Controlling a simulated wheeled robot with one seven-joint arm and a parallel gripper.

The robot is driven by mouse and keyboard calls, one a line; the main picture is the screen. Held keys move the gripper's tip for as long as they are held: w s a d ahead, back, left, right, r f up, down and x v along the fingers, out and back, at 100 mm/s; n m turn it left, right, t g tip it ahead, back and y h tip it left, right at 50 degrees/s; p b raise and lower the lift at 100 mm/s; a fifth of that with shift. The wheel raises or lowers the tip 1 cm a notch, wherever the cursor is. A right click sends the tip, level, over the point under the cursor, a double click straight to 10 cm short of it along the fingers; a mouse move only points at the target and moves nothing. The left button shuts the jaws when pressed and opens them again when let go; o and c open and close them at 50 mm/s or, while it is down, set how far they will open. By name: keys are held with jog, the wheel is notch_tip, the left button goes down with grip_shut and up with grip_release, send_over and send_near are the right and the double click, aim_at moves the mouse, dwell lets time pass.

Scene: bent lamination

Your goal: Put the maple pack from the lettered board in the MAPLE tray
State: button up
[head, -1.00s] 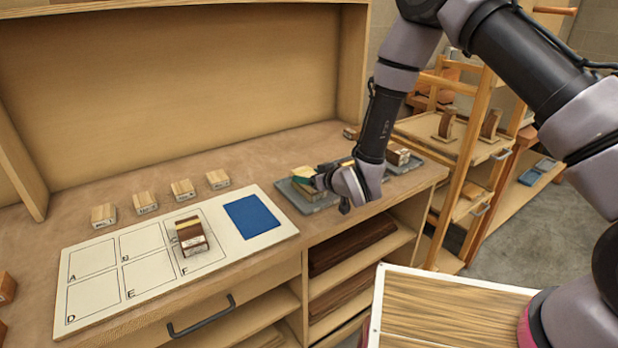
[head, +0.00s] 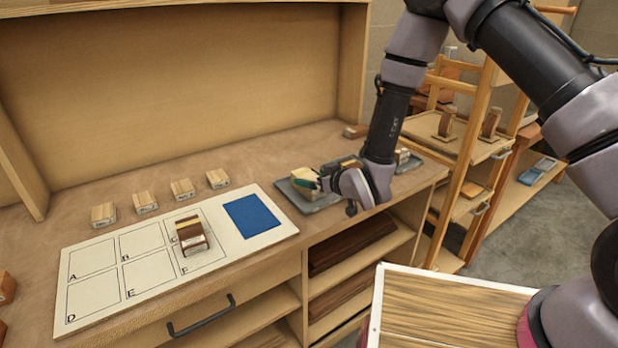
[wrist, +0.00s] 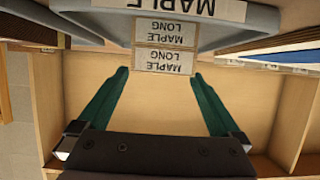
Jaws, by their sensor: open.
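A pale maple pack (head: 304,179) rests on the near grey tray (head: 322,206). In the wrist view the pack (wrist: 165,60) shows two MAPLE LONG labels, and the tray (wrist: 240,24) carries a MAPLE label. My gripper (head: 322,182) is open, just right of the pack. In the wrist view its green fingers (wrist: 160,76) are spread wide with nothing between them, and the pack lies just beyond the tips. The lettered board (head: 100,300) bears a dark brown pack with a tan stripe (head: 192,236) over the C and F cells. Cells A, B, D and E are bare.
A blue patch (head: 252,217) covers the board's right end. Several small wood blocks (head: 145,203) stand in a row behind it. Another grey tray (head: 430,164) is partly hidden by my arm. A wooden rack (head: 465,160) stands at right.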

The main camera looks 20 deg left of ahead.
jog(key=v, duration=0.9)
jog(key=w+d+r+m+t+h, duration=0.1)
jog(key=w+d+r+m+h, duration=0.3)
jog(key=w+d+r, duration=0.7)
jog(key=s+d+r+m+h, duration=0.1)
jog(key=d+r+m+h, duration=0.15)
jog(key=d+r, duration=0.7)
jog(key=s+d+r+m+g+h, duration=0.1)
jog(key=s+d+r+m, duration=0.3)
jog(key=s+d+r, duration=0.3)
jog(key=s+d+r+m+g+h, duration=0.1)
jog(key=s+d+r+m, duration=0.2)
jog(key=s+d+r, duration=0.4)
jog(key=s+d, duration=0.3)
jog(key=s, duration=0.4)
jog(key=shift+s+m+g, duration=0.3)
jog(key=shift+m, duration=0.05)
jog(key=shift+r, duration=0.1)
